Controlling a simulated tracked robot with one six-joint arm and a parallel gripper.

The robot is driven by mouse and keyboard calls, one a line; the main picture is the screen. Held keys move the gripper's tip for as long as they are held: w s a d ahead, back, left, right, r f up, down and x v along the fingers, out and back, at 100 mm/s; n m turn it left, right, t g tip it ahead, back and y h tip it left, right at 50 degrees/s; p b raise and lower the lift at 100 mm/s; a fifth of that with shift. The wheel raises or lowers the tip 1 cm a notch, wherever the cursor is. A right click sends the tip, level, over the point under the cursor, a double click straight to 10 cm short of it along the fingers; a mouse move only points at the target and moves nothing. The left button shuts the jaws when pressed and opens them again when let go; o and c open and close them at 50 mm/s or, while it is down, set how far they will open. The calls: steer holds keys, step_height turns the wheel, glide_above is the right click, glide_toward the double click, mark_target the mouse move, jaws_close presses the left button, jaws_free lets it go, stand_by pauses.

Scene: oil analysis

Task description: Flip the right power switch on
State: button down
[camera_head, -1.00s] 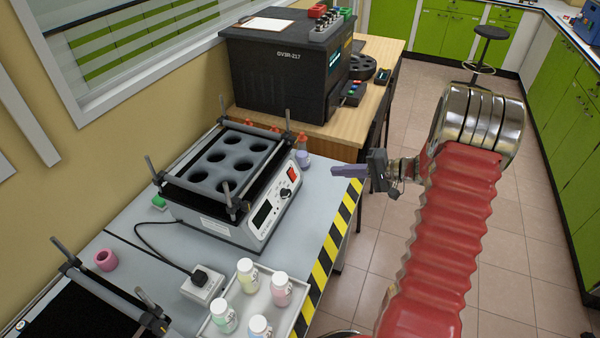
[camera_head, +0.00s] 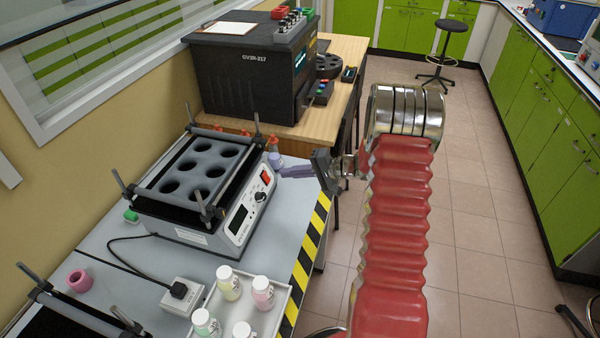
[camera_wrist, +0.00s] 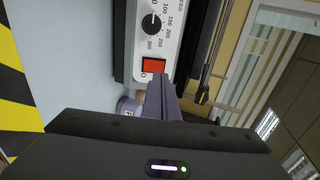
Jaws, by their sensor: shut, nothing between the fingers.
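The right power switch (camera_head: 265,177) is a red rocker on the white front panel of the shaker (camera_head: 168,232), at the panel's right end beside the black speed knob (camera_head: 260,197). In the wrist view the red switch (camera_wrist: 154,65) lies just beyond my fingertips, below the knob (camera_wrist: 151,23). My gripper (camera_head: 282,169) is shut and empty, its purple fingers pointing left toward the switch. In the wrist view the closed fingers (camera_wrist: 160,88) reach up to the switch's lower edge. I cannot tell whether they touch it.
A lidded lilac bottle (camera_head: 275,160) stands close behind the fingers. A tray (camera_head: 277,312) of small bottles lies at the front of the bench, near a power socket (camera_head: 183,293). The black GV3R-217 machine (camera_head: 245,85) stands behind. Striped tape marks the bench edge.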

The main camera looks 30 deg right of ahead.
mark_target(265, 174)
steer(key=shift+x, duration=2.8)
steer(key=shift+a, duration=0.15)
steer(key=shift+r, duration=0.8)
steer(key=shift+d+r, duration=0.1)
steer(key=shift+d, duration=0.1)
